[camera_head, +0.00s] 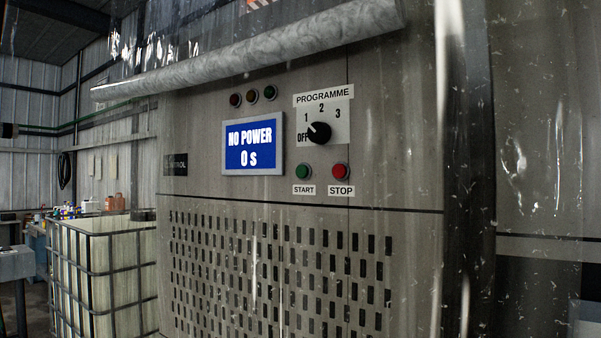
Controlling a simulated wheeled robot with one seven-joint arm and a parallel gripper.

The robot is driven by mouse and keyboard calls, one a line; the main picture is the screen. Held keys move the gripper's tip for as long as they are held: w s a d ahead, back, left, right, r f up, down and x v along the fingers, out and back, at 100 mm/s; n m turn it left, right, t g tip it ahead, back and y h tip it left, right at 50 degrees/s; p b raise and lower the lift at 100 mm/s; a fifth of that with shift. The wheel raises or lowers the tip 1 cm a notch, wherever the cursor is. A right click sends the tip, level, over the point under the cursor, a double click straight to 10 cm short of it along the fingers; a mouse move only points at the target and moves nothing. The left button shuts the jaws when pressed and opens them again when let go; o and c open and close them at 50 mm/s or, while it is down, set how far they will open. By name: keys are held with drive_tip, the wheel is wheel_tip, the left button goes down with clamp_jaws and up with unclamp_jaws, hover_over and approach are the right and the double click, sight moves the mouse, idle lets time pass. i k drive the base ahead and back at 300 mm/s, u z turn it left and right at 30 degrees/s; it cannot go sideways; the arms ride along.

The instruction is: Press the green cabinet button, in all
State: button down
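The green button (303,171) is on the front of the grey cabinet (210,195), above a label (303,189) reading START. A red button (340,171) labelled STOP is just to its right. Above them is the black PROGRAMME knob (319,132), with positions OFF, 1, 2 and 3; its white mark points toward OFF. A blue display (252,144) to the left reads NO POWER and 0 s. My gripper is not in view.
A clear, scratched plastic sheet hangs in front of the cabinet, with a rolled sheet (250,50) across the top. Three small lamps (252,96) sit above the display. A caged white tank (105,270) stands at left. Slotted vents (280,265) fill the cabinet's lower front.

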sight(302, 171)
drive_tip(key=u, duration=0.55)
drive_tip(key=k, duration=1.25)
drive_tip(key=u, duration=1.35)
drive_tip(key=i, duration=2.1)
drive_tip(key=z, duration=1.25)
drive_tip(key=i, duration=0.7)
drive_tip(key=z, duration=0.8)
